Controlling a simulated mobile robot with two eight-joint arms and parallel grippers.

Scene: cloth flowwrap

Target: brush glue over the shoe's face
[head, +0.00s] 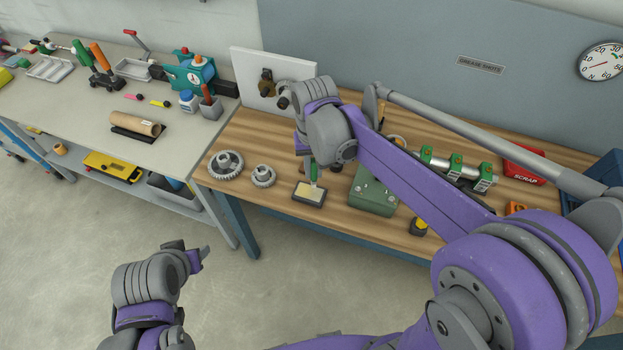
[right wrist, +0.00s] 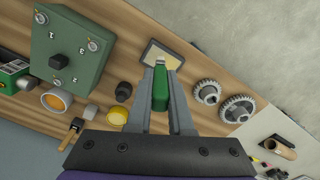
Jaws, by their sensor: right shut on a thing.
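The shoe (head: 309,194) appears as a dark block with a pale cream upper face, lying on the wooden bench. It also shows in the right wrist view (right wrist: 150,55), just beyond the fingertips. My right gripper (head: 312,168) is shut on a green-handled brush (right wrist: 160,90); the handle lies between its two fingers. The brush's pale tip points down over the shoe's face. I cannot tell whether it touches. Glue on the face cannot be made out. My left gripper (head: 197,257) is over the floor, away from the bench; its jaws are unclear.
Two gears (head: 226,165) stand left of the shoe. A green box (head: 372,192) is close on its right, with a small yellow-and-black item (head: 419,227) at the bench's front edge. A grey bench (head: 75,110) with tools adjoins at left. A red scrap bin (head: 524,164) is far right.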

